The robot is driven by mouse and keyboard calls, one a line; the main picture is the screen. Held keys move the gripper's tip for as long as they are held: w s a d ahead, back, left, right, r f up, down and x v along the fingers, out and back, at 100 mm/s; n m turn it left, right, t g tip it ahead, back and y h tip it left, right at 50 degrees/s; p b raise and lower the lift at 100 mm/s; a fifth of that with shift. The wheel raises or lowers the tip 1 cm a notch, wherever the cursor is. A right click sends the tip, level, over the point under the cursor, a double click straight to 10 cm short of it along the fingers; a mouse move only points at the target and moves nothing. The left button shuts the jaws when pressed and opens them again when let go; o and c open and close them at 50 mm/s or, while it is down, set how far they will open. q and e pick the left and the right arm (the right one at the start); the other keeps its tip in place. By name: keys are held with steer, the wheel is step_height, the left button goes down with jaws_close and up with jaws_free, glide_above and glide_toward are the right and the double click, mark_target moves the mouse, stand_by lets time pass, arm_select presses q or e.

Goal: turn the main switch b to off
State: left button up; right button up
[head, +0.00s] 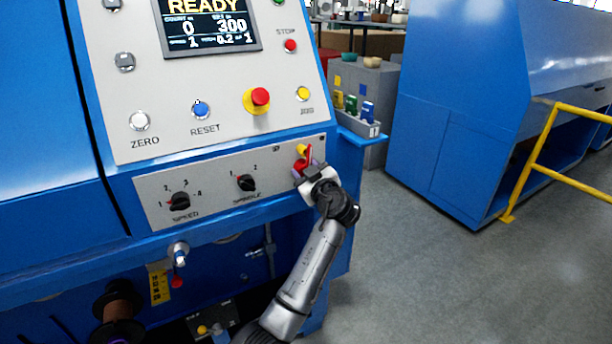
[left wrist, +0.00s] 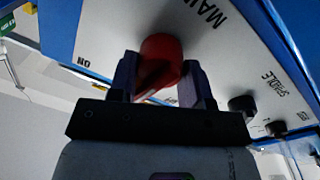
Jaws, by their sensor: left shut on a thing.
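The main switch (head: 304,155) is a red rotary handle with yellow showing behind it, at the right end of the lower grey panel. In the left wrist view the red handle (left wrist: 162,58) sits between my two fingers, near upside-down "ON" and "MAIN" lettering. My left gripper (head: 306,170) is shut on this handle, one finger on each side, and it covers part of the switch in the head view. The exact angle of the handle is hard to tell. My right gripper is not in view.
The black spindle knob (head: 246,183) and speed knob (head: 179,202) are left of the switch on the same panel. Above are a red emergency button (head: 260,97) and a yellow jog button (head: 303,93). A small bin shelf (head: 362,128) juts out at right. Open floor lies beyond.

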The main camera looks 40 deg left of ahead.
arm_select(q)
steer(key=o, duration=1.3)
steer(key=shift+d, duration=0.1)
steer(key=p+v, duration=0.3)
steer(key=v, duration=1)
steer(key=shift+s+d+p, duration=0.2)
steer(key=shift+d+p, duration=0.1)
steer(key=shift+c, duration=0.2)
